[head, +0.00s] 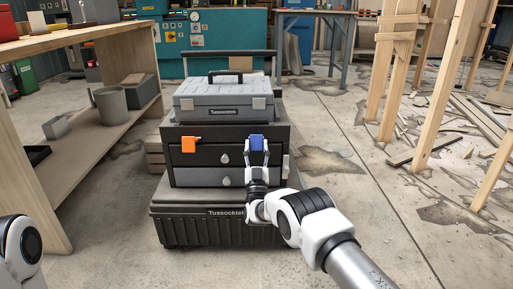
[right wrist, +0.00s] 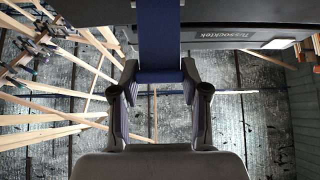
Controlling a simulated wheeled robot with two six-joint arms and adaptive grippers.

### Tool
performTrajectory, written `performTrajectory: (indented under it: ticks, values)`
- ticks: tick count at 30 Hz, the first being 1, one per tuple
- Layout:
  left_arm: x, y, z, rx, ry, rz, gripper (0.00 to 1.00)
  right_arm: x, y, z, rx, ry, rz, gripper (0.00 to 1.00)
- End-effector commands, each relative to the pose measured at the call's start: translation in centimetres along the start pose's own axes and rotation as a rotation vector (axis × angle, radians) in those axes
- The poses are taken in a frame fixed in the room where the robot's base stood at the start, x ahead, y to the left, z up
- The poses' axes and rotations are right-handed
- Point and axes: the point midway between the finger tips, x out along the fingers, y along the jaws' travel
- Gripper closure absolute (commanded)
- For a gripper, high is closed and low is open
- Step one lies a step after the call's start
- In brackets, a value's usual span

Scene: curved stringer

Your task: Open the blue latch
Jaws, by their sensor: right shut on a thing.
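The blue latch (head: 257,142) is on the upper right front of the black drawer unit (head: 205,158). My right gripper (head: 256,151) is at the latch with its fingers on either side of it, shut on it. In the right wrist view the blue latch (right wrist: 159,75) runs down from the top between the two fingers (right wrist: 160,92). An orange latch (head: 190,143) is on the upper left front. My left gripper is not in view; only part of my left arm shows at the lower left.
A grey toolbox (head: 223,103) sits on top of the drawer unit. The unit stands on a black wheeled base chest (head: 185,228). A wooden shelf bench (head: 50,50) is close on the left. Wooden posts (head: 440,90) and loose planks are at the right.

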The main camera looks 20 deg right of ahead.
Motion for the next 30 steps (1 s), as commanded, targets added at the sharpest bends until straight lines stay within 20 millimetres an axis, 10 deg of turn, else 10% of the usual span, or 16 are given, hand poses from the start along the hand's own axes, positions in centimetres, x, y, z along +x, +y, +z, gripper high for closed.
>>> performTrajectory:
  ticks: [3,4,6,18,30]
  values:
    - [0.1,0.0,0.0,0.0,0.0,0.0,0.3,-0.4,0.1,0.6,-0.003,-0.018,-0.001,1.0]
    - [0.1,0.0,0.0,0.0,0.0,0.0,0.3,-0.4,0.1,0.6,-0.003,-0.018,-0.001,0.51]
    - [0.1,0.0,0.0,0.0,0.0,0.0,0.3,-0.4,0.1,0.6,-0.003,-0.017,-0.001,0.3]
    - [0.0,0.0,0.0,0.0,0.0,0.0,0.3,-0.8,0.0,0.3,-0.001,-0.009,-0.001,0.3]
    - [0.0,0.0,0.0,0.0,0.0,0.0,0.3,-10.0,0.0,0.2,-0.001,-0.012,-0.003,0.3]
